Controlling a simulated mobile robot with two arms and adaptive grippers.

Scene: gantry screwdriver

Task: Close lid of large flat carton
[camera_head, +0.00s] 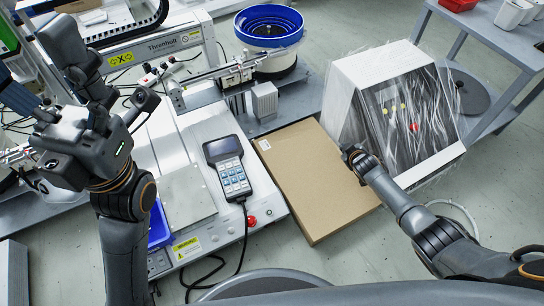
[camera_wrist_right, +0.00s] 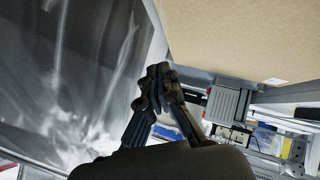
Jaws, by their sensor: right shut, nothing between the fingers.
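The large flat carton (camera_head: 312,185) is a brown box lying between the white machine bed and the plastic-wrapped unit. Its top looks flat and lies down over the box, with a small white label at the far left corner. I cannot tell whether its edges sit fully down. My right gripper (camera_head: 354,153) is shut and empty at the carton's right edge, beside the wrapped unit; contact is unclear. In the right wrist view the closed fingertips (camera_wrist_right: 158,76) show just below the carton's brown face (camera_wrist_right: 235,35).
A white unit in clear plastic wrap (camera_head: 400,105) stands close to the carton's right. A handheld controller (camera_head: 227,166) with a cable lies on the machine at the carton's left. A blue bowl feeder (camera_head: 269,25) stands behind. A grey table (camera_head: 500,35) is at the far right.

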